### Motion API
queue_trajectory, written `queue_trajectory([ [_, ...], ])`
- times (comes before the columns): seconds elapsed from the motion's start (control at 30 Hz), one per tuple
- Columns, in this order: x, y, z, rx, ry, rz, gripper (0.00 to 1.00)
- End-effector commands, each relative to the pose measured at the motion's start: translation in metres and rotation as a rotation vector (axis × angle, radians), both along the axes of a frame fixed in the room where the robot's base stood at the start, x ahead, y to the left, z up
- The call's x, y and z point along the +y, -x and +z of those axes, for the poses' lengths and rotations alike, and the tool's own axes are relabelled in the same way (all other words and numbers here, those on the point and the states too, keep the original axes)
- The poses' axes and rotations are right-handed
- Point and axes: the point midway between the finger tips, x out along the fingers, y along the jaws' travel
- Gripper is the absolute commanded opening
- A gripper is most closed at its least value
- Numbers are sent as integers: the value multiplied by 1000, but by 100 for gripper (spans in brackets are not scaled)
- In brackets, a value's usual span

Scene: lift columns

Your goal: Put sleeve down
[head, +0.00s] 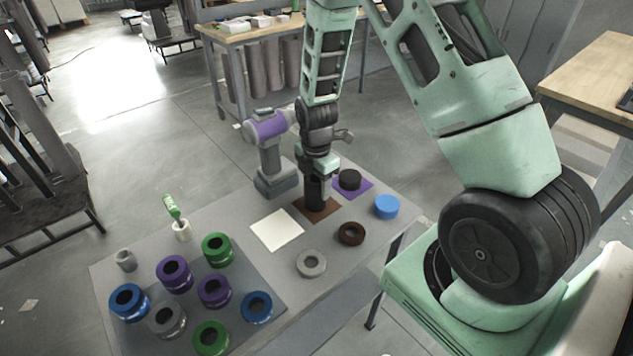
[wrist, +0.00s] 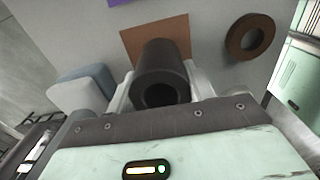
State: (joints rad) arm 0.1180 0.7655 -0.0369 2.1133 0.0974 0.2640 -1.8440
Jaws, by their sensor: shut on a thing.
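A black hollow sleeve (head: 315,194) is upright between the fingers of my gripper (head: 316,176). In the wrist view the sleeve (wrist: 162,68) shows its round bore, and my gripper (wrist: 160,90) is shut on its sides. The sleeve is over a brown square mat (head: 325,215), which also shows behind it in the wrist view (wrist: 133,40). In the head view its lower end appears at the mat, but I cannot tell whether it touches. Part of the mat is hidden by the sleeve.
A purple and grey drill (head: 270,145) stands close left. A black cap (head: 349,179) on a purple mat (head: 366,190), a blue disc (head: 387,206), a brown ring (head: 351,233) and a grey ring (head: 311,263) lie nearby. A white mat (head: 277,230) is bare. Several coloured collars sit on a grey tray (head: 265,282).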

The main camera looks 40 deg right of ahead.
Motion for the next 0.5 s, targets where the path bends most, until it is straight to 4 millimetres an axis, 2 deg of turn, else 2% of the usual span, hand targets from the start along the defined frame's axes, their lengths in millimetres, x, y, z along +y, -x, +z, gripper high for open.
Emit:
queue_trajectory([
  [0.27,0,0,-3,-1,0,0,25],
  [0.3,0,0,-2,0,0,0,63],
  [0.33,0,0,-2,0,0,0,72],
  [0.5,0,0,-2,0,0,0,74],
])
